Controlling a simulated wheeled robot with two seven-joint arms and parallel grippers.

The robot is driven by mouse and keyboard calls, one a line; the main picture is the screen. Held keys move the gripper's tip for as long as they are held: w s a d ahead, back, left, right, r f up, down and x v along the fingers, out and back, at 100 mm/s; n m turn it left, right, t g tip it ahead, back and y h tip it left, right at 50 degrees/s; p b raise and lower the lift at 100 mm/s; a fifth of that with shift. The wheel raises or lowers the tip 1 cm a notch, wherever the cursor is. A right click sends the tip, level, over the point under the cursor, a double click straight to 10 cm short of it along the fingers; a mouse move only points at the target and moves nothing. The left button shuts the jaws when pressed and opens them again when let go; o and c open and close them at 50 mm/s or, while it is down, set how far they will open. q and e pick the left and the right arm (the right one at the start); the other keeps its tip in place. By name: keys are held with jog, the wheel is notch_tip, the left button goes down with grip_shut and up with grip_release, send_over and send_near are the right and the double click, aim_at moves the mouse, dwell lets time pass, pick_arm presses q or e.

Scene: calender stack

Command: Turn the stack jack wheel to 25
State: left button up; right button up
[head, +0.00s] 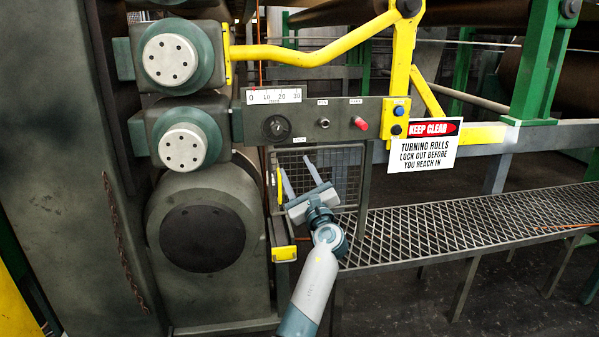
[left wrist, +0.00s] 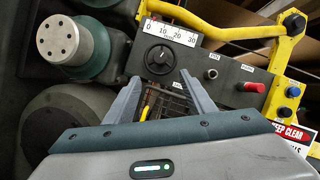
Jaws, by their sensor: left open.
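A grey control panel (head: 345,118) carries a round black wheel (head: 276,127) with a light mark on it. Above it is a white scale plate (head: 274,96) marked 0, 10, 20, 30. My right gripper is not in view.
Right of the wheel are a small metal switch (head: 323,123), a red knob (head: 361,123) and a yellow box with blue and dark buttons (head: 396,117). A wire mesh guard (head: 335,175) is behind my gripper. A keep-clear sign (head: 424,145) hangs right, above a grated walkway (head: 470,225).

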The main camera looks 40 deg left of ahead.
pick_arm(q)
jog(key=shift+a, duration=0.1)
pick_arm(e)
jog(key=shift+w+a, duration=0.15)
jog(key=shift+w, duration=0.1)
